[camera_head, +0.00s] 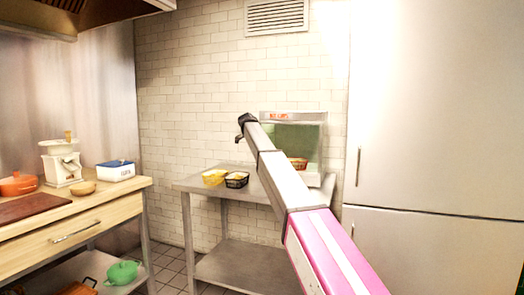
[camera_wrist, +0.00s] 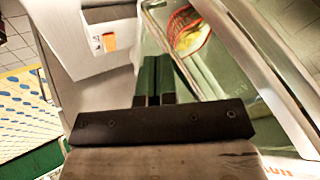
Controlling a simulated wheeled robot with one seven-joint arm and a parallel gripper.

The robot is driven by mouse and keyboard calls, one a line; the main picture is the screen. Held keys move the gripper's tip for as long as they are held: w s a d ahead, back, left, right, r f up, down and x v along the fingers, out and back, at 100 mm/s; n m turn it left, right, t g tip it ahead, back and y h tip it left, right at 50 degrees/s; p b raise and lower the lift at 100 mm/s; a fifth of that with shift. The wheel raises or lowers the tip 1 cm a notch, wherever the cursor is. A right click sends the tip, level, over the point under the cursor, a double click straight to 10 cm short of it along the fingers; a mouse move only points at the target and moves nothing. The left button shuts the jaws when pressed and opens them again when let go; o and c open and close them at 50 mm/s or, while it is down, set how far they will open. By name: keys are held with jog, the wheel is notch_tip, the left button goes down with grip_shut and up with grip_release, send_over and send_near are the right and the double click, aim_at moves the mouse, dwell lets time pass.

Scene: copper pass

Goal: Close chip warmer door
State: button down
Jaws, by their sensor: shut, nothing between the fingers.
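The chip warmer (camera_head: 322,150) stands at the back of the steel table, with a red-lettered sign along its top and greenish glass below. My arm crosses in front of its left part. A glass panel with a metal frame (camera_wrist: 262,68) fills the right of the wrist view. A basket of food (camera_wrist: 188,32) shows beside it. I cannot tell how far the door stands open. My gripper (camera_head: 239,138) is at the warmer's left in the head view. In the wrist view its dark green fingers (camera_wrist: 155,66) are together and empty, near the glass; contact is unclear.
Two food baskets, one yellow (camera_head: 214,177) and one black (camera_head: 236,180), sit on the steel table (camera_head: 195,185) left of the warmer. A tall fridge (camera_head: 435,150) stands close on the right. A wooden counter (camera_head: 60,233) with kitchenware is at left. Floor shows between counter and table.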

jog(key=w, duration=0.3)
jog(key=shift+w+d, duration=0.1)
jog(key=shift+d, duration=0.05)
